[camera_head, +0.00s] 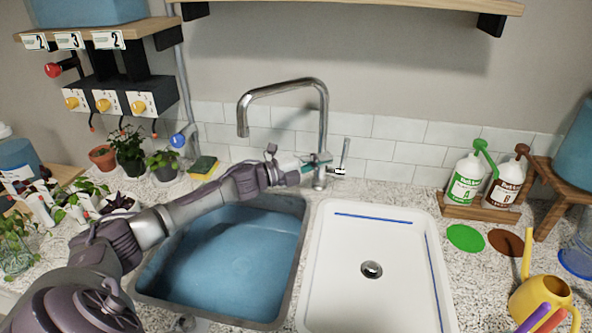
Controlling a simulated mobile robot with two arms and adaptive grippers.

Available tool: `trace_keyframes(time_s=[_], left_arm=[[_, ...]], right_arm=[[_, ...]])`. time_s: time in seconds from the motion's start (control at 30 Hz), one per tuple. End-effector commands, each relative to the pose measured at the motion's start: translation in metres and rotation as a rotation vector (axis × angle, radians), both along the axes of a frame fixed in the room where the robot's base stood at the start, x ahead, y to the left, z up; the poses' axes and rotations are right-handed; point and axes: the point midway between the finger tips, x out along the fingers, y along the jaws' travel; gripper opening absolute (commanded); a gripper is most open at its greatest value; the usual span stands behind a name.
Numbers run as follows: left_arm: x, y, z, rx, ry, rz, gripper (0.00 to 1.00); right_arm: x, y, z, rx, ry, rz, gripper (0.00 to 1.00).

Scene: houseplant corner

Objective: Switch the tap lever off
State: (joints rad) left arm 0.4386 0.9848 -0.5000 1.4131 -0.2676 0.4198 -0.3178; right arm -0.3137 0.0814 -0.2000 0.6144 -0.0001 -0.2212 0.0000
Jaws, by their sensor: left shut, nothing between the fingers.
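The chrome tap (323,112) stands behind the sink, its spout arching left over the basin. Its lever (345,153) sits on the right side of the tap's base and points up. My left gripper (318,160) is shut and empty. It reaches across the sink to the front of the tap's lower post, just left of the lever. I cannot tell whether it touches the post. No stream shows below the spout. My right gripper is out of view.
The left basin (300,228) holds blue water; beside it is a white drainboard (412,290). Bottles in a wooden tray (462,212) stand right, with a yellow watering can (540,296) nearer. Potted plants (127,152) and a sponge (203,166) are at left. A shelf hangs above.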

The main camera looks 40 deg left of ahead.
Motion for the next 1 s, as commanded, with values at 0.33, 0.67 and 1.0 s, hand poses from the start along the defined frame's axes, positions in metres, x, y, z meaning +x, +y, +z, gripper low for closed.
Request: trace_keyframes(time_s=[0.33,0.67,1.0], left_arm=[[-0.045,0.027,-0.004,0.002,0.005,0.001,0.0],[-0.061,0.036,-0.001,0.001,0.001,0.0,0.0],[-0.061,0.037,0.0,0.0,0.0,0.001,0.0]], right_arm=[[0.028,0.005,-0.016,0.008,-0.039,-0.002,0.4],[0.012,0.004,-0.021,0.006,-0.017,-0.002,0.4],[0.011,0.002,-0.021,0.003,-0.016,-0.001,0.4]])
